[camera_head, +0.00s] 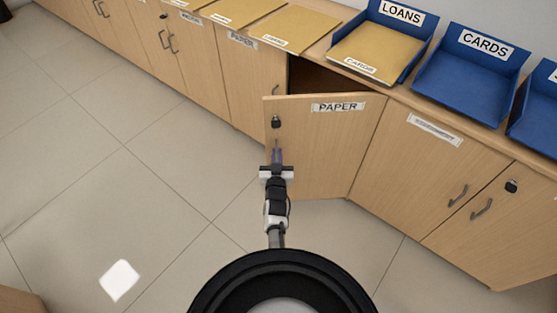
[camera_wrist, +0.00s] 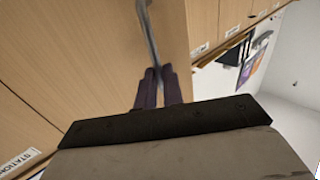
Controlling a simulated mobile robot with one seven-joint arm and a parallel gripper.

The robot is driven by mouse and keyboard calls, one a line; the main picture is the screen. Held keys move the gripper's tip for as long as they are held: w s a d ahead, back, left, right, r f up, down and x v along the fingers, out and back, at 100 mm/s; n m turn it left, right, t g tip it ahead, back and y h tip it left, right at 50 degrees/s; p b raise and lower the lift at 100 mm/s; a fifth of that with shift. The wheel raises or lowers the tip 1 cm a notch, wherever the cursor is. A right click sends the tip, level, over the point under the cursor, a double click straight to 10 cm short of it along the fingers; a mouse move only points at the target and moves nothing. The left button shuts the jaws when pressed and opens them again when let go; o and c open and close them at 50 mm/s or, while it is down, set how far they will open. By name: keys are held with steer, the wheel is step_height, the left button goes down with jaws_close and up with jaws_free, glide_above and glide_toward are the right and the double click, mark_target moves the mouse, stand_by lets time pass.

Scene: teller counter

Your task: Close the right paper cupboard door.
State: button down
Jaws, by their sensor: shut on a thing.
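The right paper cupboard door (camera_head: 325,145) is a light wood door with a PAPER label and a dark lock near its upper left corner. It stands partly open, swung out from the counter, with a dark gap above it. My gripper (camera_head: 276,152) is at the door's free left edge, below the lock. In the wrist view my gripper's dark fingers (camera_wrist: 158,80) are closed around the lower part of the metal door handle (camera_wrist: 149,35). The handle is mostly hidden by my gripper in the head view.
The left paper cupboard door (camera_head: 245,85) is shut beside the opening. The stationery cupboard (camera_head: 425,155) is shut on the right. Blue trays (camera_head: 470,75) and tan folders (camera_head: 290,30) lie on the counter top. The tiled floor (camera_head: 120,185) to the left is clear.

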steer(key=shift+w+a, duration=0.25)
steer(key=shift+w, duration=0.55)
steer(key=w+d+m+g+h+b, duration=0.1)
steer(key=w+m+h+b, duration=0.3)
steer(key=w+b, duration=1)
steer(key=shift+w+d+r+h, duration=0.25)
steer(key=shift+w+d+h, duration=0.65)
steer(key=shift+w, duration=4.4)
steer(key=shift+w+a, duration=0.1)
steer(key=shift+a, duration=0.1)
steer(key=c, duration=1.5)
jaws_free()
steer(key=shift+a+f, duration=0.1)
steer(key=shift+c, duration=0.2)
steer(key=shift+d+f+h, duration=0.1)
steer(key=shift+d+h, duration=0.25)
steer(key=shift+h, duration=0.05)
